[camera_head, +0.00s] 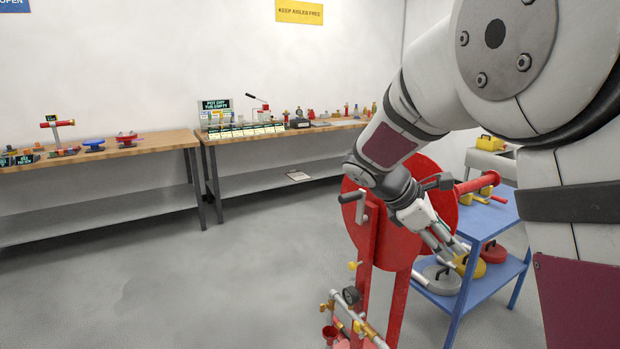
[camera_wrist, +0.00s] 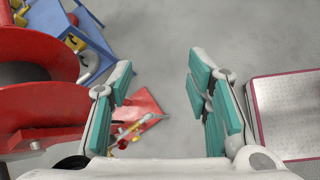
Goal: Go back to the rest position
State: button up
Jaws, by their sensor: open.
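In the head view my gripper (camera_head: 450,248) points down and to the right, in front of the red reel. The red reel (camera_head: 405,222) stands on a red post with a black-handled crank. It also fills the left side of the wrist view (camera_wrist: 40,50), close beside the left finger. A valve and pipe assembly with a gauge (camera_head: 350,296) sits low on the stand.
A blue cart (camera_head: 487,215) with yellow and red parts stands right of the reel. Two wooden benches (camera_head: 160,143) line the back wall, the left one with valves and handwheels (camera_head: 94,142). A yellow sign (camera_head: 299,11) hangs above. The floor at left is clear.

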jog(key=s+a+r+m+t+y, duration=0.1)
jog(key=s+m, duration=0.4)
jog(key=s, duration=0.5)
jog(key=s+a+r+m+t+y+p, duration=0.1)
jog(key=s+m+y, duration=0.4)
jog(key=s, duration=0.6)
jog(key=s+a+r+m+y+p, duration=0.1)
jog(key=s+a+m, duration=0.4)
jog(key=s, duration=0.5)
jog(key=shift+s+r+m+t+y, duration=0.3)
jog(key=shift+r+m+t+y, duration=0.1)
jog(key=shift+r+y, duration=0.55)
